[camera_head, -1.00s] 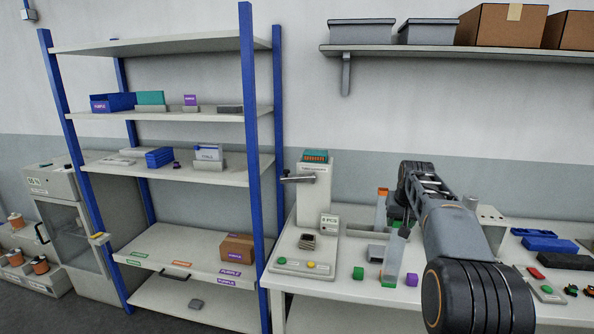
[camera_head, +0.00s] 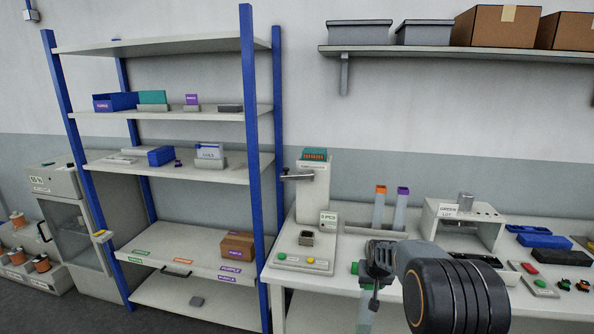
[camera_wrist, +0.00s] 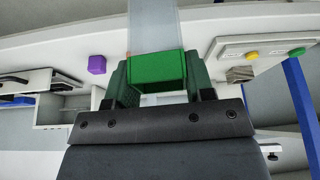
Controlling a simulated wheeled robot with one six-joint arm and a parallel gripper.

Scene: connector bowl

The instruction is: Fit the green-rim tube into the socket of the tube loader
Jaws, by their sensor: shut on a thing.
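The green-rim tube is a clear tube (camera_head: 367,315) with a green rim (camera_wrist: 157,70). My gripper (camera_head: 376,268) is shut on it near the rim. In the wrist view the green rim sits between the fingers and the clear body runs away toward the top edge. In the head view the tube hangs below the gripper in front of the table's front edge, partly hidden by the gripper. The tube loader (camera_head: 313,200) stands to the left, with its small dark-topped socket (camera_head: 306,239) on the base. The tube is apart from the socket.
An orange-rim tube (camera_head: 380,208) and a purple-rim tube (camera_head: 402,210) stand behind my gripper. The GREEN LOT stand (camera_head: 462,220) is at right.

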